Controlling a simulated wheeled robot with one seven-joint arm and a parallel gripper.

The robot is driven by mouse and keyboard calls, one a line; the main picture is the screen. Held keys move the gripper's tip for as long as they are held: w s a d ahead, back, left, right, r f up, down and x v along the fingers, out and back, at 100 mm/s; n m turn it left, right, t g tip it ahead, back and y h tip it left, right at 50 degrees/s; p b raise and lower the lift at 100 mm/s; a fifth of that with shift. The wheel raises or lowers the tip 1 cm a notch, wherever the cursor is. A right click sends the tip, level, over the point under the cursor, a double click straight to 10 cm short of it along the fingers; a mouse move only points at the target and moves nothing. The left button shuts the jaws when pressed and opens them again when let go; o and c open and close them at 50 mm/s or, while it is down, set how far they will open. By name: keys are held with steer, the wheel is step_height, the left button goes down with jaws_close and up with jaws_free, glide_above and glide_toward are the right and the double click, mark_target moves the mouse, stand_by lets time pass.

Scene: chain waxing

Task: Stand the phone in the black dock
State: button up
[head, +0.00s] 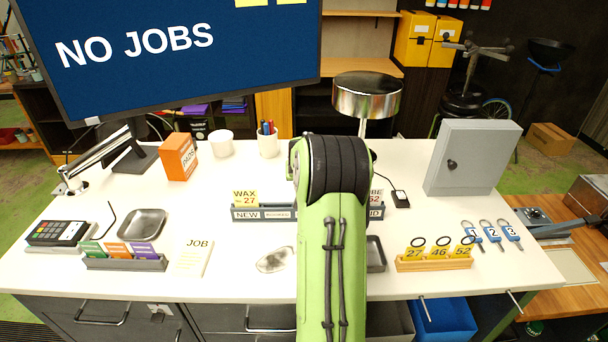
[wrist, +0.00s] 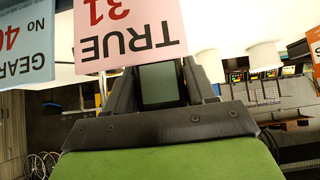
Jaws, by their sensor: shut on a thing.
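My gripper (wrist: 160,76) shows in the wrist view, with a dark finger on each side of a flat grey-green panel with a dark border. The panel looks like the phone (wrist: 162,85), held between the fingers; most of it is hidden. In the head view my green arm hides the gripper and whatever it holds. A small black block with a pale spot on top, apparently the black dock (head: 400,199), lies on the white table right of my arm, with a black cable behind it. I cannot make out the dock in the wrist view.
A pink card (wrist: 125,30) and a blue card (wrist: 25,42) appear close to the fingers. The grey card rack (head: 262,213) is partly behind my arm. A grey cabinet (head: 472,157) stands right of the dock. A wooden key rack (head: 436,264) is in front.

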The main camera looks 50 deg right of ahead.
steer(key=o, duration=0.8)
steer(key=shift+f, duration=0.2)
steer(key=o, duration=0.4)
steer(key=shift+r, duration=0.1)
